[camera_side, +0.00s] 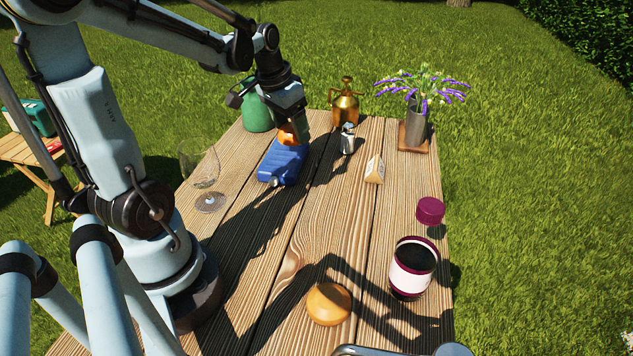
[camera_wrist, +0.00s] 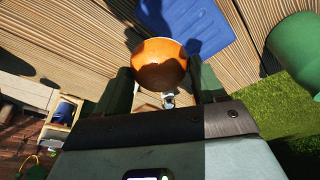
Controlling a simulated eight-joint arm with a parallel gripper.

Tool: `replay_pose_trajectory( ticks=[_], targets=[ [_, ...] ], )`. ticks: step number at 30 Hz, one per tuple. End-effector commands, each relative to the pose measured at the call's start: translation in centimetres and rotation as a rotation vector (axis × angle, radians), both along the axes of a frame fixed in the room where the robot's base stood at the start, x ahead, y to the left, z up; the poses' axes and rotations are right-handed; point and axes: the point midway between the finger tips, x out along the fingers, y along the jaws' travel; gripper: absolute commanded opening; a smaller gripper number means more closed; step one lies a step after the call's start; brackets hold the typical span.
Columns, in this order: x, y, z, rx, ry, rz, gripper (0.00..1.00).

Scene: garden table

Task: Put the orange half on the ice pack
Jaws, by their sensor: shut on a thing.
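The orange half (camera_side: 288,135) is held between the fingers of my gripper (camera_side: 291,126). In the wrist view the orange half (camera_wrist: 159,66) sits between the two dark fingers of my gripper (camera_wrist: 159,78), its rounded peel partly lit and partly in shadow. The blue ice pack (camera_side: 281,167) lies on the table below my gripper. It also shows in the wrist view (camera_wrist: 203,22), just beyond the orange half. In the side view the orange half overlaps the far end of the ice pack. I cannot tell whether they touch.
A green rounded object (camera_side: 256,113) stands close behind the ice pack. A clear glass (camera_side: 208,200) is left of it. A brass can (camera_side: 344,106), small metal item (camera_side: 347,139) and pale wedge (camera_side: 375,170) are to the right. A jar (camera_side: 412,268) and orange dome (camera_side: 329,303) stand in front.

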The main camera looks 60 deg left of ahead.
Motion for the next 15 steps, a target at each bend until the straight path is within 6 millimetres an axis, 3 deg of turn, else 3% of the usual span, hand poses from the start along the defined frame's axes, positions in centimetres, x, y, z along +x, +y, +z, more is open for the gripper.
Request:
replay_pose_trajectory(
  ticks=[6, 15],
  targets=[
    [-0.3, 3.7, -2.2, -0.001, 0.0, 0.003, 0.33],
    [-0.3, 4.9, -3.8, 0.001, 0.001, -0.003, 0.33]
  ],
)
